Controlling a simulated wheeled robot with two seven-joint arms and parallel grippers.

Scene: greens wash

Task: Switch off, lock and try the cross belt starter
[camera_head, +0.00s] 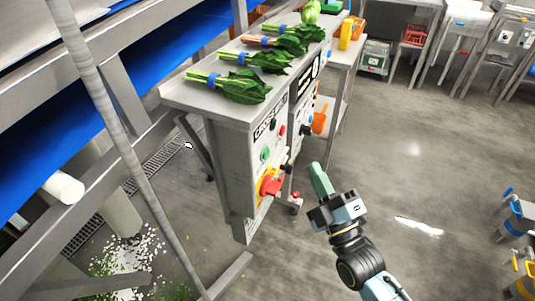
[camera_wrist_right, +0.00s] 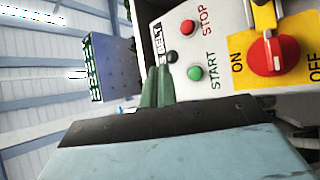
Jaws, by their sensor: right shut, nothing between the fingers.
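The starter panel (camera_head: 243,175) is the grey front of a cabinet. It carries a red rotary switch (camera_head: 271,186) on a yellow plate, which also shows in the right wrist view (camera_wrist_right: 275,56) with ON and OFF lettering. I cannot tell which position its handle marks. A green START button (camera_wrist_right: 195,73) and a red STOP button (camera_wrist_right: 187,27) sit beside the plate, with a small black knob (camera_wrist_right: 172,57) near them. My right gripper (camera_head: 320,180) is shut and empty, in front and to the right of the switch, apart from it.
Bunches of leafy greens (camera_head: 243,85) lie on the cabinet top (camera_head: 185,96). A blue belt (camera_head: 60,130) and a slanting grey pole (camera_head: 105,105) are at left. Open floor (camera_head: 400,160) lies to the right.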

